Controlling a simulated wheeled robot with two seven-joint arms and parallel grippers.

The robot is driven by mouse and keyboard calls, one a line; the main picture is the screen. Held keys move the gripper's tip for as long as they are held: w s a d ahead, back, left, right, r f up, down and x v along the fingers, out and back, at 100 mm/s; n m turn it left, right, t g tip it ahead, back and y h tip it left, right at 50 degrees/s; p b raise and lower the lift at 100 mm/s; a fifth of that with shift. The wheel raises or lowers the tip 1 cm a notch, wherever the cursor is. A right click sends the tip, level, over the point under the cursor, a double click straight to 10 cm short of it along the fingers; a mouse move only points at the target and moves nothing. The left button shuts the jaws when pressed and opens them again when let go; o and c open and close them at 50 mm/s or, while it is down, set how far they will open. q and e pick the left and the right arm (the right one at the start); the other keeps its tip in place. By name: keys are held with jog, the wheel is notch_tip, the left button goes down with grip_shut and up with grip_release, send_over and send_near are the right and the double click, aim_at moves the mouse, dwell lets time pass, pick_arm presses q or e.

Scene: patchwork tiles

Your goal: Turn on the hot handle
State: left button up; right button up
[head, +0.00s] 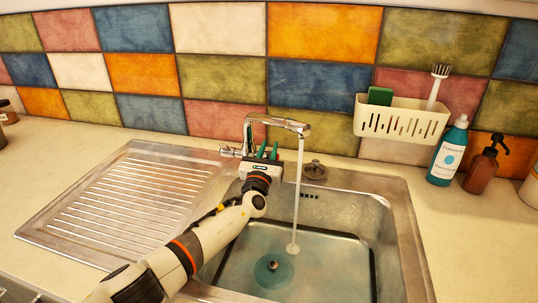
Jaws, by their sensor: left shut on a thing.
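A chrome tap (252,130) stands at the back of the sink, its spout reaching right. A stream of water (298,190) runs from the spout into the basin. One tap handle (229,152) shows at the left of the tap's base. My left gripper (268,151) is at the right side of the tap's base, its teal fingers pointing to the back wall. It is shut on a tap handle there, which the gripper mostly hides. I cannot tell any hot or cold marking. My right gripper is not in view.
The steel sink basin (390,240) holds some water over a drain. A ribbed drainboard (125,205) lies to the left. A cream caddy (402,120) hangs on the tiled wall. A teal bottle (447,155) and a brown pump bottle (481,170) stand at the right.

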pick_arm(q)
jog(key=shift+f, duration=0.1)
jog(key=o, duration=1)
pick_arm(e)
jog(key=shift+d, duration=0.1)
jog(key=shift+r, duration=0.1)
pick_arm(q)
jog(key=shift+s+p, duration=0.15)
jog(key=shift+p, duration=0.15)
jog(key=p+v, duration=0.5)
jog(key=v, duration=0.2)
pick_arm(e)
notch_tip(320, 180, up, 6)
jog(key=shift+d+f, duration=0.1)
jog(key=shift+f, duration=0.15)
